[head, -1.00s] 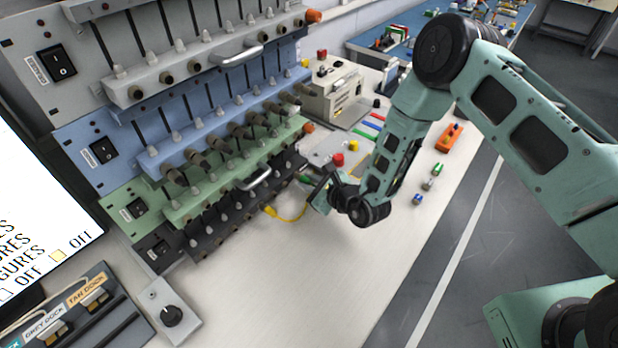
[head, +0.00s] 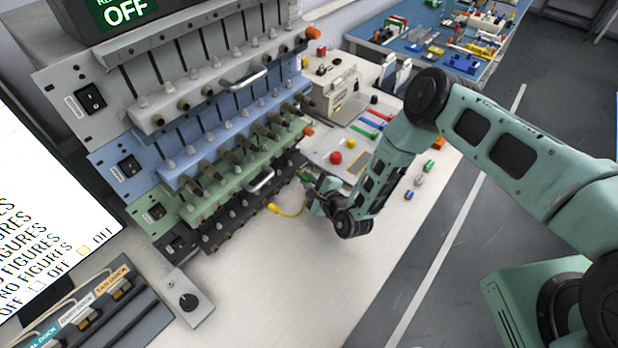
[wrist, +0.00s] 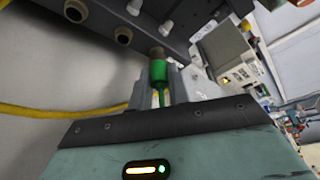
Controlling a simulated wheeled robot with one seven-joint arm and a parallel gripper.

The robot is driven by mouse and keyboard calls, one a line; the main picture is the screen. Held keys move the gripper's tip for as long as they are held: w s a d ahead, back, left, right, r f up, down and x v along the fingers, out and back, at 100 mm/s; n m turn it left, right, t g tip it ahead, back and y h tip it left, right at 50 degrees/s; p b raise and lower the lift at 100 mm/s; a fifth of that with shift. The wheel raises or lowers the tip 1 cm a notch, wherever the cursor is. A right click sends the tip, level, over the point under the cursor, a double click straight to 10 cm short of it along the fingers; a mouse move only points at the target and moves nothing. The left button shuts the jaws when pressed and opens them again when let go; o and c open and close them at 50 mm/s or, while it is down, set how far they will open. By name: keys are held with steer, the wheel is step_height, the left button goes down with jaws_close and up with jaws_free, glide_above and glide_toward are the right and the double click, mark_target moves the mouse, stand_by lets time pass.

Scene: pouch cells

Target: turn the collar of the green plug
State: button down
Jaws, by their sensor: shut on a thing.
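The green plug (wrist: 158,72) shows in the wrist view at the upper middle, in line with a brown round socket (wrist: 156,52) on the dark panel. My gripper (wrist: 168,85) is shut on the green plug, with its grey fingers around the plug's sides. I cannot tell whether the plug is fully seated in the socket. In the head view my gripper (head: 312,190) is at the right end of the lowest dark row, low over the bench. The plug is small there, a green spot (head: 305,179) beside the gripper, and its collar is not distinct.
A yellow cable (head: 288,212) lies on the white bench (head: 280,290) just left of my gripper. The stacked grey, blue, green and dark panels rise to the left. A plate with a red button (head: 336,157) stands behind.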

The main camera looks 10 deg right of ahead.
stand_by(0.3)
steer(key=c, duration=1.3)
jaws_free()
steer(key=b+v, duration=0.3)
steer(key=v, duration=1.4)
steer(key=shift+s, duration=0.2)
